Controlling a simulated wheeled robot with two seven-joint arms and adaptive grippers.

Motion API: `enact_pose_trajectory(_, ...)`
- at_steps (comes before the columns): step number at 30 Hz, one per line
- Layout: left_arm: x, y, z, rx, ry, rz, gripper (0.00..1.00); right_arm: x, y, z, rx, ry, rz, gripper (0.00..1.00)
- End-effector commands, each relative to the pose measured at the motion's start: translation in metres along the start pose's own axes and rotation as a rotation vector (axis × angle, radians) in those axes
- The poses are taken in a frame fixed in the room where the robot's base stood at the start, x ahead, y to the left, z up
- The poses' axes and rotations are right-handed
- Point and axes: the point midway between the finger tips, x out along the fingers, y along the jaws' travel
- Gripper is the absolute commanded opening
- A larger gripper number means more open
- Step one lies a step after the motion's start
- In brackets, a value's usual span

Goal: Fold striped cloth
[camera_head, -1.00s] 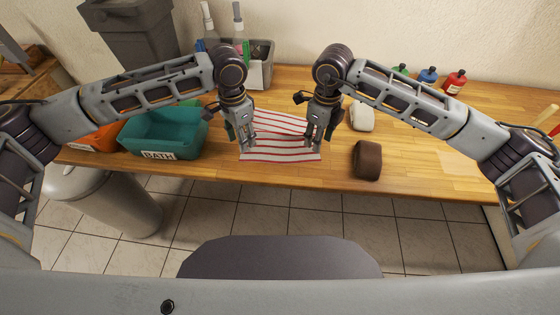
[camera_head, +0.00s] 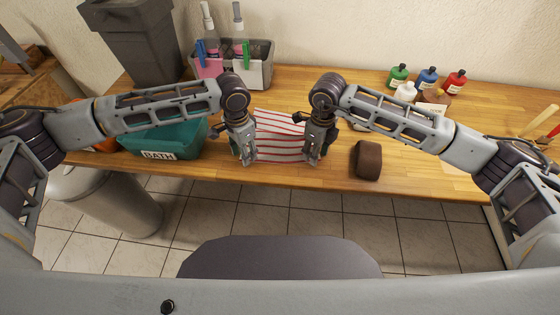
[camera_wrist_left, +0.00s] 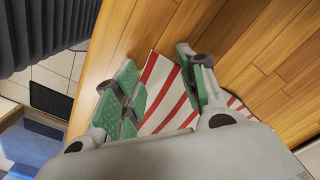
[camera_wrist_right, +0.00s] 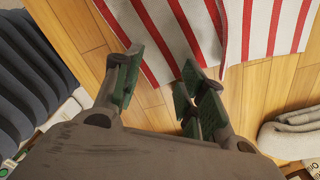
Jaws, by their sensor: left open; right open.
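The red-and-white striped cloth (camera_head: 280,136) lies on the wooden table between my two grippers, its stripes running left to right. My left gripper (camera_head: 247,161) is open at the cloth's near left corner. In the left wrist view a cloth corner (camera_wrist_left: 165,85) shows between its green-padded fingers. My right gripper (camera_head: 313,161) is open at the near right side. In the right wrist view its fingers (camera_wrist_right: 162,58) stand apart beside the cloth edge, and the cloth (camera_wrist_right: 180,25) shows two sections of stripes meeting at an angle. Whether these are overlapping layers I cannot tell.
A teal bin (camera_head: 190,143) labelled BATH stands left, partly behind my left arm. A grey caddy (camera_head: 258,72) with bottles stands behind. A dark brown roll (camera_head: 367,159) lies right of my right gripper. Green (camera_head: 398,77), blue (camera_head: 427,78) and red (camera_head: 455,81) bottles stand back right.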

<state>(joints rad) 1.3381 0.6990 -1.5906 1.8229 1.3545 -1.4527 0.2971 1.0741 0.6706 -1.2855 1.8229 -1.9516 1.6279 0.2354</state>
Motion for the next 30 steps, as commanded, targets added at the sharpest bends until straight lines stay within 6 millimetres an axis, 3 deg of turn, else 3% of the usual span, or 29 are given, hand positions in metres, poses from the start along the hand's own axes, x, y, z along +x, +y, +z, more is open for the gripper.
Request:
enact_pose_trajectory(20, 0.0037, 0.0003, 0.0001, 0.0, 0.0, 0.001, 0.41, 0.0044, 0.0002, -0.0002, 0.0, 0.001, 0.001, 0.41)
enact_pose_trajectory(30, 0.0041, 0.0002, 0.0004, 0.0, -0.001, 0.001, 0.21, 0.0052, 0.0002, -0.0007, 0.0, 0.003, 0.001, 0.21)
